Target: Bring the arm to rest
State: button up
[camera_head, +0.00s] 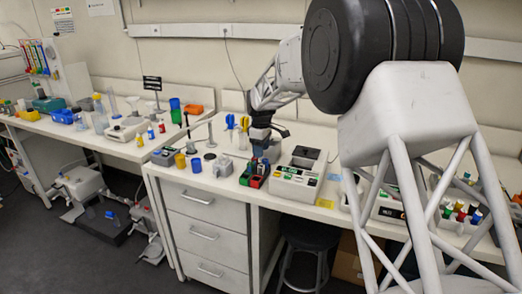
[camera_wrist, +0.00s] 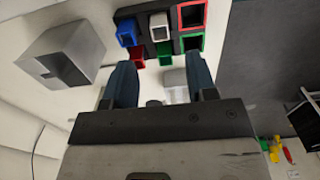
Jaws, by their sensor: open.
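My arm reaches from the right over the white bench (camera_head: 226,180) in the head view. My gripper (camera_head: 260,148) points down at the bench, just above or behind a dark rack (camera_head: 254,174) with red and green parts. In the wrist view, my gripper (camera_wrist: 161,78) has its two dark blue fingers apart, with nothing held between them. The rack (camera_wrist: 160,50) lies beyond the fingertips, with blue, white, red and green square openings. I cannot tell the exact height of the fingertips above the bench.
A grey block (camera_wrist: 62,55) stands left of the fingers in the wrist view. In the head view, a white device (camera_head: 295,185) stands right of the rack, and yellow cups (camera_head: 181,161) stand to the left. A stool (camera_head: 308,236) is below the bench.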

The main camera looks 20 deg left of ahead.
dwell(0.3)
jog(key=s+d+r+m, duration=0.3)
jog(key=s+d+r, duration=0.25)
jog(key=d, duration=0.55)
jog(key=s+d+r+m+t, duration=0.1)
jog(key=s+d+r+m, duration=0.4)
jog(key=d, duration=0.6)
jog(key=s+d+r+m, duration=0.1)
jog(key=s+d+r, duration=0.3)
jog(key=s+d, duration=0.5)
jog(key=s+d+f+m, duration=0.2)
jog(key=s+d+m, duration=0.2)
jog(key=s+d, duration=0.7)
jog(key=s+d+f+m+t, duration=0.1)
jog(key=s+d+f+m, duration=0.2)
jog(key=s+d, duration=0.8)
jog(key=s+m, duration=0.2)
jog(key=s, duration=0.5)
jog(key=shift+s+t, duration=0.25)
jog(key=shift+t, duration=0.05)
